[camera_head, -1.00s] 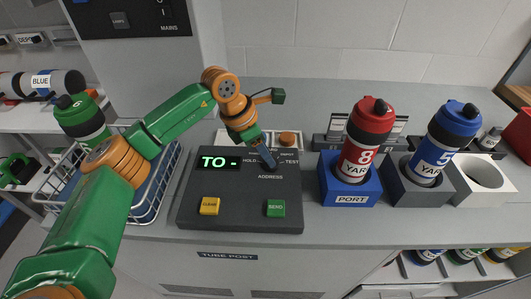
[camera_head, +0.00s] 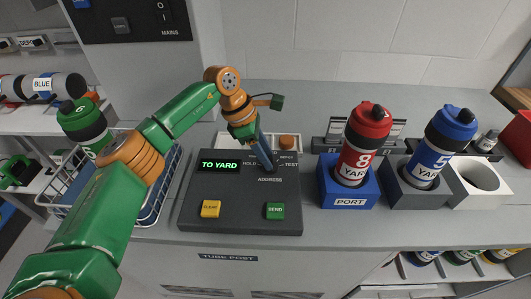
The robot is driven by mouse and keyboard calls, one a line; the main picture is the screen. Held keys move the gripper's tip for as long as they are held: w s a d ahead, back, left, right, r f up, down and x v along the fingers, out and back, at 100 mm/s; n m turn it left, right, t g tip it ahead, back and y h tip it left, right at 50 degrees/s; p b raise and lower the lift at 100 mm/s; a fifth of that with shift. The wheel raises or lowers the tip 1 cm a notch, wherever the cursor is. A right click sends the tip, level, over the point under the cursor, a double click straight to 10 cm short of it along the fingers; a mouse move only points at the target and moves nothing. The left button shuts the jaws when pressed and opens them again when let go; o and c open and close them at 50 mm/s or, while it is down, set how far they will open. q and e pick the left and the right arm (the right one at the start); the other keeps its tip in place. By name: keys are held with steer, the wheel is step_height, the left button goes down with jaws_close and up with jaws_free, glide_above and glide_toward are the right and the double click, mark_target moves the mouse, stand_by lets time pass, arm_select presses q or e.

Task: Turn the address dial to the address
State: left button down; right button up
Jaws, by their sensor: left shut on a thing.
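The dark control console (camera_head: 240,212) stands on the grey counter. Its green display (camera_head: 219,166) reads "TO YARD". The word ADDRESS is printed at the right of its face, just below my left gripper (camera_head: 268,165). My left gripper points down there and is shut on the address dial, which its fingers hide. A yellow button (camera_head: 211,209) and a green SEND button (camera_head: 275,210) sit at the console's front. My right gripper is not in view.
A red carrier (camera_head: 366,145) marked 8 YARD stands in the blue PORT block (camera_head: 347,190). A blue carrier (camera_head: 437,150) marked 5 stands in a grey block to its right. A wire basket (camera_head: 160,190) and green carrier (camera_head: 84,125) are at the left.

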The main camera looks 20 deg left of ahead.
arm_select(q)
steer(key=shift+c, duration=2.3)
jaws_free()
steer(key=shift+a+r, duration=0.15)
steer(key=shift+r, duration=0.2)
steer(key=b+v, duration=0.1)
steer(key=v, duration=0.5)
steer(key=shift+r, duration=0.2)
